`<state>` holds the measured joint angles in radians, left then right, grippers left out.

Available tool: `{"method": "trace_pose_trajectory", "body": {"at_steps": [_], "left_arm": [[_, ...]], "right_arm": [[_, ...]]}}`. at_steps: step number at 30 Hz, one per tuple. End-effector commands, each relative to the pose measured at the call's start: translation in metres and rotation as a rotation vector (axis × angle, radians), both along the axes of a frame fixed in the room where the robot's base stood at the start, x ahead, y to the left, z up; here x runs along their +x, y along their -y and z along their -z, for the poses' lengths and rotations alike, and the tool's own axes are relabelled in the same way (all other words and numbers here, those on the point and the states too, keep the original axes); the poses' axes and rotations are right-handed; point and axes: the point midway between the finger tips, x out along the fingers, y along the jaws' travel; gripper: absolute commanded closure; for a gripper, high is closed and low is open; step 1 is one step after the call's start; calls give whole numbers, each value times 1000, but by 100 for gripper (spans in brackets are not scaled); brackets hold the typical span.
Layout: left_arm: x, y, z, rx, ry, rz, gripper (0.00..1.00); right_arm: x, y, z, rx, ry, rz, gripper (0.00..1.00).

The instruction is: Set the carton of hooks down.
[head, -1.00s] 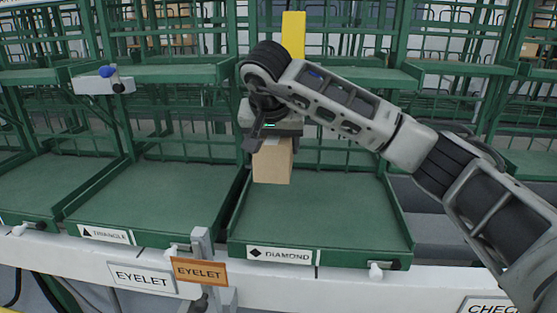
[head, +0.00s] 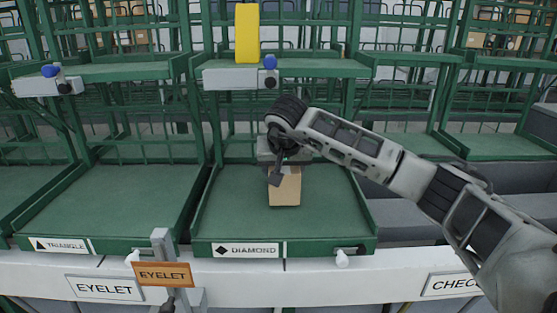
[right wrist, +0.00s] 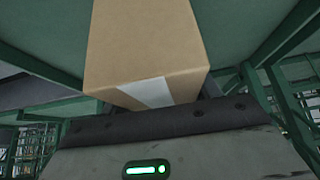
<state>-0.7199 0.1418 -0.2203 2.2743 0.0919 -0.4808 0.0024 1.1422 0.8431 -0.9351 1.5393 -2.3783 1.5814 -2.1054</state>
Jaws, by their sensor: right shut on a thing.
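The carton of hooks (head: 285,190) is a small brown cardboard box. In the head view it is over the green tray labelled DIAMOND (head: 330,225), right of the tray's middle. My right gripper (head: 280,172) is shut on the carton from above and behind. In the right wrist view the carton (right wrist: 145,50) fills the space in front of the gripper, with a pale tape strip on its lower face. I cannot tell whether the carton's bottom touches the tray floor. My left gripper is not in view.
The DIAMOND tray has low green rims and is otherwise empty. The TRIANGLE tray (head: 110,205) beside it is empty too. A shelf with a yellow block (head: 247,35) is above. An orange EYELET sign (head: 162,274) stands on a post at the front.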

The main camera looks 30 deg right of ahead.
Motion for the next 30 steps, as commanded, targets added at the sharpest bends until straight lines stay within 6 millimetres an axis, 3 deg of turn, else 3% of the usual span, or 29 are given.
{"method": "trace_pose_trajectory", "body": {"at_steps": [4, 14, 15, 16, 17, 26, 30], "left_arm": [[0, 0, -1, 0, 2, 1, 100], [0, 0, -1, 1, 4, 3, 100], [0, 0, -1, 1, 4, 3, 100], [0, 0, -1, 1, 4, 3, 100], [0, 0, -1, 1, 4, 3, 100], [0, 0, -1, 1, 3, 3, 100], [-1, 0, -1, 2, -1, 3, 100]], "right_arm": [[2, -1, 9, 3, 12, -2, 100], [2, -1, 11, 2, 13, -2, 100], [0, -2, 15, 1, 3, -2, 30], [0, -2, 15, 1, 3, -2, 22], [0, -2, 15, 2, 2, -2, 17], [0, -2, 14, 1, 3, -2, 17], [-5, -5, 1, 0, 5, -3, 17]]}}
